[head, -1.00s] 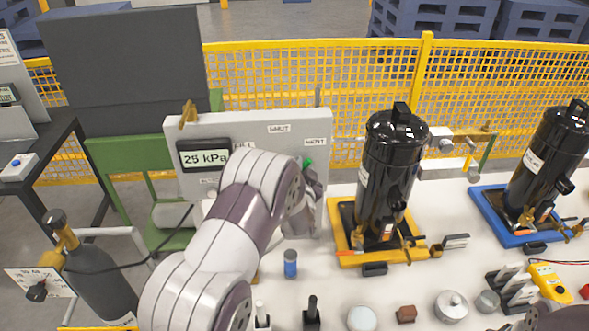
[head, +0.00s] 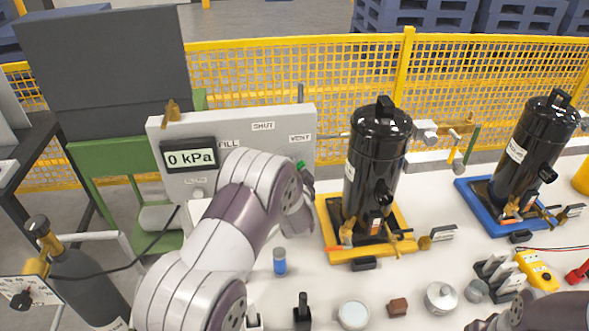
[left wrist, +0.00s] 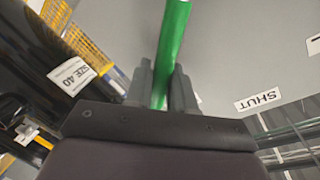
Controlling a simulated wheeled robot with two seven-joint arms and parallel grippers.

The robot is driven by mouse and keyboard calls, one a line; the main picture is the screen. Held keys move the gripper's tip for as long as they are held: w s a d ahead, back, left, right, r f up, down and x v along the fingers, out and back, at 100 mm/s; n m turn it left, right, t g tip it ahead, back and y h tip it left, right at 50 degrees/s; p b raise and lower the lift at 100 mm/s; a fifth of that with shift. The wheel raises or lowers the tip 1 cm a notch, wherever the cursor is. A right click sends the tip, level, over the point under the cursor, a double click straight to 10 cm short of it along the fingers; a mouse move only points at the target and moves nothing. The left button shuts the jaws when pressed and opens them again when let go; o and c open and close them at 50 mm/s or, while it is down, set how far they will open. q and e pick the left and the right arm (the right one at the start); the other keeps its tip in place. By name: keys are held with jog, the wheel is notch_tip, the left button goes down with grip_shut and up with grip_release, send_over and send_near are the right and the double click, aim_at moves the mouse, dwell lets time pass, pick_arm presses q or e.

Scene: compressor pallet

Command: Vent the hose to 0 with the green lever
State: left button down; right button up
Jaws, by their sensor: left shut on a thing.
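The grey panel (head: 290,118) stands at the back of the table with FILL, SHUT and VENT labels. Its display (head: 189,156) reads 0 kPa. The green lever (head: 300,164) shows as a small tip near the VENT label. In the left wrist view the green lever (left wrist: 172,50) runs up between the two fingers of my left gripper (left wrist: 160,88), which is shut on it. In the head view my left arm hides most of the lever and the lower middle of the panel. The hose itself cannot be told apart clearly. My right gripper is not seen; a piece of my right arm shows at bottom right.
A black compressor on a yellow tray (head: 370,257) stands right of the panel, another on a blue tray (head: 478,213) further right. A grey gas cylinder (head: 85,285) is at lower left.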

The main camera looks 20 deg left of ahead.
pick_arm(q)
jog(key=c, duration=1.1)
grip_release()
jog(key=b+v, duration=0.2)
jog(key=v, duration=1)
jog(key=shift+s+d, duration=0.2)
jog(key=shift+s, duration=0.15)
